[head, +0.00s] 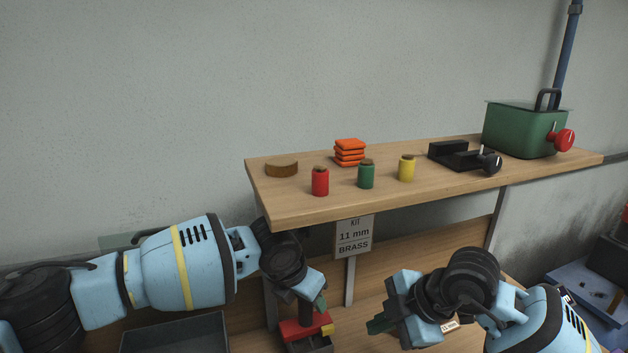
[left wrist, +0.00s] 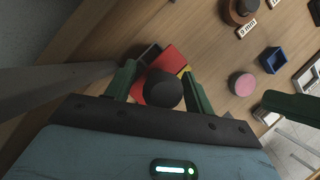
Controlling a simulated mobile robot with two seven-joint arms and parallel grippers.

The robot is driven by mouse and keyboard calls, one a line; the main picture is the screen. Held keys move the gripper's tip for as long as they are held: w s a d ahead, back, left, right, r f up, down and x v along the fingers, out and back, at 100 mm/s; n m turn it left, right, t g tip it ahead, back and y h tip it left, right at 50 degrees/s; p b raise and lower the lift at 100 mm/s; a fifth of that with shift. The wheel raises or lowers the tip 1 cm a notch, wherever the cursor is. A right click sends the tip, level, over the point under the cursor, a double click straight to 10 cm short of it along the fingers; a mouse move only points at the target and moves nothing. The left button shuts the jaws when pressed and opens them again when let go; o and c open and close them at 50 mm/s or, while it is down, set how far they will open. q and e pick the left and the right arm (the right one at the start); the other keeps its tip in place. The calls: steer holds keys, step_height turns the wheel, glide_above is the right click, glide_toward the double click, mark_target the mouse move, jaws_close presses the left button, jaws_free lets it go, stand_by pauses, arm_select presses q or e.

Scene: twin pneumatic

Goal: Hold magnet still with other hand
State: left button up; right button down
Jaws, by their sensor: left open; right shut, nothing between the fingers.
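A red piece (head: 296,331) with a dark round knob and a small yellow part sits low in the head view; I cannot tell for sure that it is the magnet. In the left wrist view the red piece (left wrist: 174,62) and its black knob (left wrist: 162,89) lie between the fingers of my left gripper (left wrist: 160,72). That gripper is open, its green fingers on either side of the piece; I cannot tell whether they touch it. My right gripper (head: 378,326) is shut and empty, to the right of the red piece and apart from it.
A wooden shelf (head: 300,212) above bears red, green and yellow jars, orange pads (head: 349,153), a black device (head: 460,157) and a green tank (head: 520,130). A grey tray (head: 175,335) is at lower left. A blue box (left wrist: 272,60) and pink disc (left wrist: 242,84) stand on the worktop.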

arm_select(q)
steer(key=v, duration=0.3)
steer(key=shift+s+a, duration=0.2)
steer(key=shift+s, duration=0.05)
steer(key=s+a, duration=0.7)
steer(key=s, duration=0.2)
